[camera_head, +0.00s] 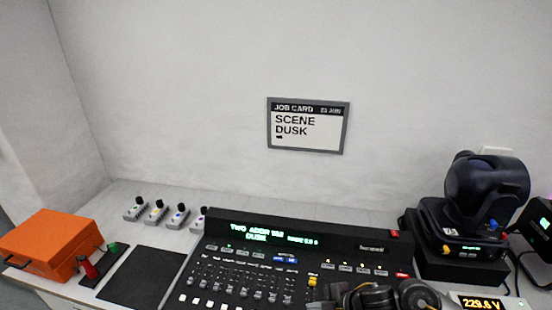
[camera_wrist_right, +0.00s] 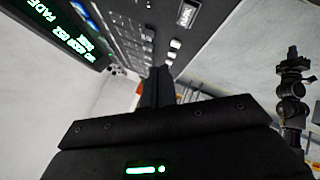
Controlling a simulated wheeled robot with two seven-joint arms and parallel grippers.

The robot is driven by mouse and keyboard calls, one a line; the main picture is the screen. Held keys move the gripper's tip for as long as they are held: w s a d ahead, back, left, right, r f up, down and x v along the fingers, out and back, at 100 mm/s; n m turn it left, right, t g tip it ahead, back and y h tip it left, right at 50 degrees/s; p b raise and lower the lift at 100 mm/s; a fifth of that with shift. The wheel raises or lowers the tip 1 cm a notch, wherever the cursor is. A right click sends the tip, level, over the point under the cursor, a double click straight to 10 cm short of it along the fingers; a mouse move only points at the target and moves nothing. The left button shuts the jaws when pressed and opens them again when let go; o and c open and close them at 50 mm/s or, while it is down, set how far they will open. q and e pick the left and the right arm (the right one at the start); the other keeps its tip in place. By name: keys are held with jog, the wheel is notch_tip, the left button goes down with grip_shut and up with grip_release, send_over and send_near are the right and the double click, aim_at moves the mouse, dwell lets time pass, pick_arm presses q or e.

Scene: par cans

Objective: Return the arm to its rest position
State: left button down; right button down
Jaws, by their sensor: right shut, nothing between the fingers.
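My right gripper (camera_wrist_right: 157,85) shows in the right wrist view, with its two dark fingers together and nothing between them. It is over or near the lighting console (camera_wrist_right: 125,35), whose lit display and keys show past the fingertips. I cannot tell the exact gap between fingertips and console. In the head view the console (camera_head: 240,262) stands on the counter at bottom centre, its display reading "DUSK". My left gripper is in neither view.
An orange case (camera_head: 50,243) sits at the left, beside a black mat (camera_head: 145,277). Several small knobbed units (camera_head: 158,212) stand along the back. A moving-head light (camera_head: 485,195) stands at right. A job card (camera_head: 308,126) hangs on the wall.

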jog(key=s+d+f+m+g+h, duration=0.1)
jog(key=s+d+m+h, duration=0.1)
jog(key=s+d+m, duration=0.35)
jog(key=s+d+f+m+h, duration=0.1)
jog(key=s+d+m+h, duration=0.15)
jog(key=s+m, duration=0.6)
jog(key=s+d+f+m+g+h, duration=0.1)
jog(key=s+d+m+h, duration=0.25)
jog(key=s, duration=0.55)
notch_tip(320, 180, down, 28)
jog(key=g+b, duration=0.1)
jog(key=b, duration=0.3)
jog(key=s+d+f+b, duration=0.1)
jog(key=s+f+b, duration=0.1)
jog(key=s+f, duration=0.6)
jog(key=s+d+f+g+b, duration=0.1)
jog(key=s+f+b, duration=0.1)
jog(key=s+f, duration=0.7)
notch_tip(320, 180, down, 4)
jog(key=shift+s+d+f, duration=0.15)
jog(key=shift+s+d, duration=0.15)
